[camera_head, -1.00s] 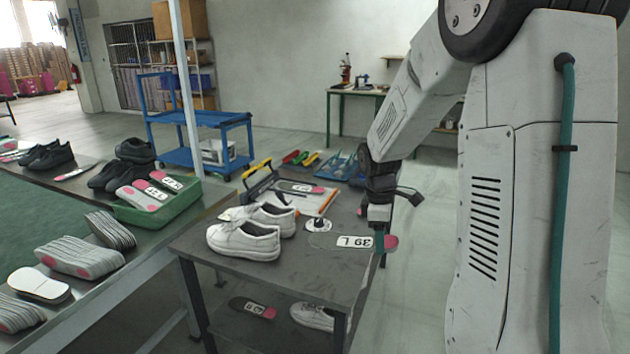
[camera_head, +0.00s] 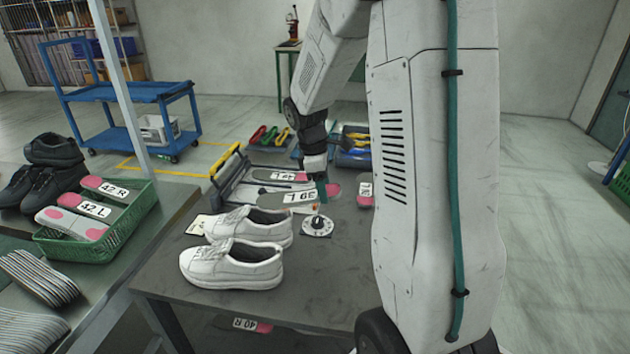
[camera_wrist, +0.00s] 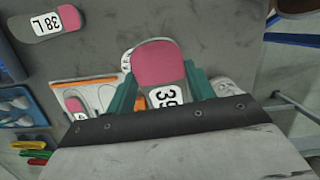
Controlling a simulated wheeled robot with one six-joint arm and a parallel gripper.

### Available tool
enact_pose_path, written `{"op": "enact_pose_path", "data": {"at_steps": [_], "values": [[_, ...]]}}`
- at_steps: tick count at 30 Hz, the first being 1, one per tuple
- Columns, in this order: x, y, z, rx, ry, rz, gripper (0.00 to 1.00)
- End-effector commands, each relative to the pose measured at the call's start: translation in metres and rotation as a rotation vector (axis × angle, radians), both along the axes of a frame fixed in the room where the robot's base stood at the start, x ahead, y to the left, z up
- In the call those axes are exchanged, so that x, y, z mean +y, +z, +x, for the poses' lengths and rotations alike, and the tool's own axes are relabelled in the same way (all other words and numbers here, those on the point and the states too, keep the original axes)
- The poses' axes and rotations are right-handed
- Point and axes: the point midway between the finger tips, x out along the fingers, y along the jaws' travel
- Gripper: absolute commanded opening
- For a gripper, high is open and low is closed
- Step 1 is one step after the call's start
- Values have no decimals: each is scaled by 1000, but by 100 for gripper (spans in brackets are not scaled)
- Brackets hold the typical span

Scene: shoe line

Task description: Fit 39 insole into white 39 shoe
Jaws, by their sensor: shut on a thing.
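My gripper (camera_head: 322,190) has teal fingers and is shut on the 39 L insole (camera_head: 298,198), a grey insole with a pink heel and a white label. It holds the insole over the table, behind the white shoes. In the wrist view the insole's pink heel (camera_wrist: 154,62) sticks out between the fingers (camera_wrist: 160,80), with "39" partly readable. A white shoe (camera_head: 232,266) stands upright at the front of the table, and a second white shoe (camera_head: 262,226) is just behind it. Their size marks cannot be read, and their inside is barely visible.
A round dial-like disc (camera_head: 318,227) lies right of the shoes. A board with an orange edge (camera_wrist: 90,80) and another insole lie behind. A 38 L insole (camera_wrist: 47,24) lies on the table (camera_head: 300,270). A green crate (camera_head: 130,228) of 42 insoles is at left.

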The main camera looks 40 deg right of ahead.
Motion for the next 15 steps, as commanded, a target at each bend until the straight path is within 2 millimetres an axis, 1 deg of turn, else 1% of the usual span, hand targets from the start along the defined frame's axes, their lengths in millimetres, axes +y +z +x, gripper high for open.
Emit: {"op": "enact_pose_path", "data": {"at_steps": [10, 15], "values": [[17, -16, 14, 93, 12, -86, 31], [25, -14, 23, 148, 13, -138, 31]]}}
